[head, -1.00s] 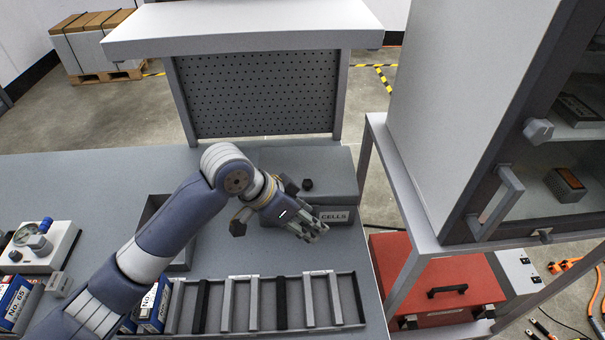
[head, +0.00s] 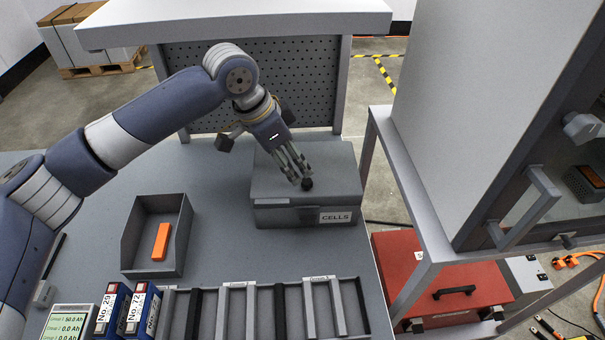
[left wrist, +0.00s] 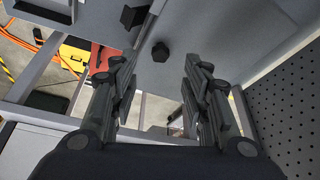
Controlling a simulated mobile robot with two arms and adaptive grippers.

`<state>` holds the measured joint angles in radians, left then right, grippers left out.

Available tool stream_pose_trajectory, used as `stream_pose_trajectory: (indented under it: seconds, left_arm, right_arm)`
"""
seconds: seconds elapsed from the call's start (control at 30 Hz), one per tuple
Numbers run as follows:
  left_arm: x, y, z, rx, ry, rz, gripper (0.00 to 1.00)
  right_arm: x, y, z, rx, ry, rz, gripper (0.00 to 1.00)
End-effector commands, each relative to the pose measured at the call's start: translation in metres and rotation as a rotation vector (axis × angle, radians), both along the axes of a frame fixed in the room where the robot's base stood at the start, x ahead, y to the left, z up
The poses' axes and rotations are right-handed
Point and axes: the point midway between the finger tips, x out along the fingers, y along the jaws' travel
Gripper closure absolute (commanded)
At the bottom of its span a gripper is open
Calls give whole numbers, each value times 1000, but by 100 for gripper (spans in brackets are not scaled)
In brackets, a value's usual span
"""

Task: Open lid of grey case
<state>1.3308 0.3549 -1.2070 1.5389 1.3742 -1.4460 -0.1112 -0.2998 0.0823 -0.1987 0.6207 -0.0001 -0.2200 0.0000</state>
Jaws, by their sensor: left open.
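The grey case (head: 278,214) with a "CELLS" label stands at the back right of the bench. Its lid (head: 335,165) is down, and a small dark knob (head: 307,184) stands on the lid. My left gripper (head: 298,178) is over the lid, pointing down, with its fingertips close to the knob. In the left wrist view the fingers (left wrist: 163,62) are apart with nothing between their pads, and a dark knob (left wrist: 160,51) shows just beyond the gap between the tips. I cannot tell whether the fingers touch it. My right gripper is not in view.
A grey bin (head: 131,248) with an orange block (head: 161,242) stands left of the case. A slotted tray (head: 262,325) and blue boxes (head: 143,310) line the front. A perforated panel (head: 300,85) rises behind. The chamber (head: 470,90) stands to the right, with a red case (head: 440,275) below.

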Motion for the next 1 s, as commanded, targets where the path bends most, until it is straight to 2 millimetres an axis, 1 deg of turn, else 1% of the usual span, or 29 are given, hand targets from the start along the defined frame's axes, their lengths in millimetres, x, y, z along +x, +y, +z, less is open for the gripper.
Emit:
stream_pose_trajectory:
  seconds: [0.03, 0.1, 0.2, 0.33, 0.5, 0.73, 0.77, 0.8, 0.87, 0.9, 0.93, 1.0]
  left_arm:
    - [0, -4, -9, 1, 2, -1, 57]
    - [2, -9, -22, 1, 3, 0, 57]
    - [4, -15, -37, 1, 1, -1, 57]
    - [7, -20, -51, 0, 0, -1, 57]
    - [8, -23, -59, 0, -2, -1, 57]
    - [8, -23, -59, 0, -2, -1, 57]
    - [8, -23, -59, 0, -2, -1, 61]
    - [8, -23, -59, 0, -2, -1, 70]
    - [8, -23, -59, 0, -2, -1, 84]
    - [8, -23, -59, 0, -2, -1, 93]
    - [8, -23, -59, 0, -2, -1, 100]
    - [8, -23, -59, 0, -2, -1, 100]
  right_arm:
    - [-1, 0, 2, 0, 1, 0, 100]
    - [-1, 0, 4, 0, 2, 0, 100]
    - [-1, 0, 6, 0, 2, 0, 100]
    - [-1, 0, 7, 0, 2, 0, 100]
    - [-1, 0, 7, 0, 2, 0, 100]
    - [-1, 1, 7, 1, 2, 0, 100]
    - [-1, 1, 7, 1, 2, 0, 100]
    - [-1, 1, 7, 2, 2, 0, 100]
    - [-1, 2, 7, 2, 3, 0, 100]
    - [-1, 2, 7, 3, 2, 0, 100]
    - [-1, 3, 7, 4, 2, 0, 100]
    - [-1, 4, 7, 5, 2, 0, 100]
